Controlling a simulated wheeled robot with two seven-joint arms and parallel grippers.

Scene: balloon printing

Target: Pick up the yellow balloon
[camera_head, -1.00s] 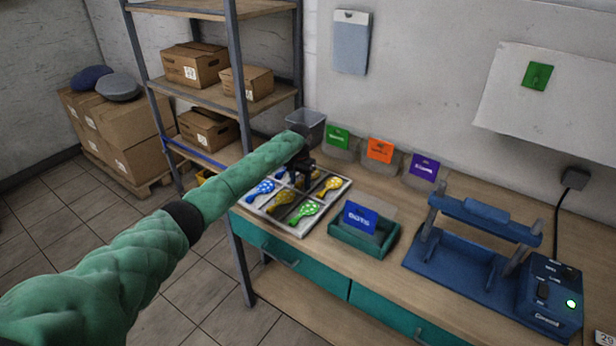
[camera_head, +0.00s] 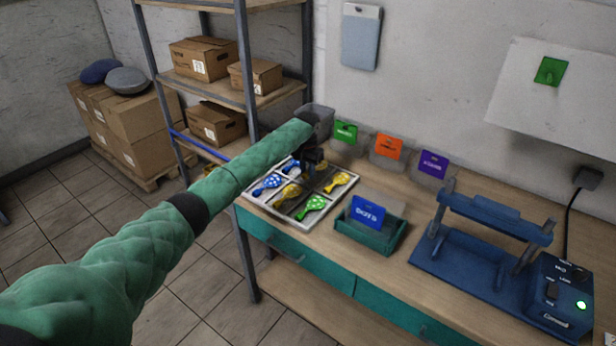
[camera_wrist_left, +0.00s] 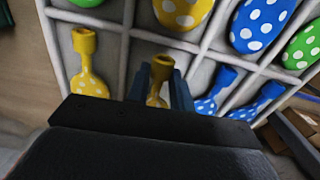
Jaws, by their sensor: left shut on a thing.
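The divided tray (camera_head: 297,221) on the bench holds yellow, blue and green balloons, several with white dots. My left gripper (camera_head: 311,172) points down over the back part of the tray. In the left wrist view, its two fingers (camera_wrist_left: 160,88) are shut on the neck of a yellow balloon (camera_wrist_left: 160,68); my wrist hides the rest of it. Another yellow balloon (camera_wrist_left: 84,62) lies in the compartment to the left. One more yellow balloon (camera_wrist_left: 182,12) is above. Blue balloons (camera_wrist_left: 210,98) lie to the right. My right gripper is out of view.
A green open box (camera_head: 372,236) with a blue card stands right of the tray. A blue press (camera_head: 480,250) is further right. Green, orange and purple cards (camera_head: 388,147) stand along the wall. A grey bin (camera_head: 322,117) and a shelf rack (camera_head: 246,90) are behind the tray.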

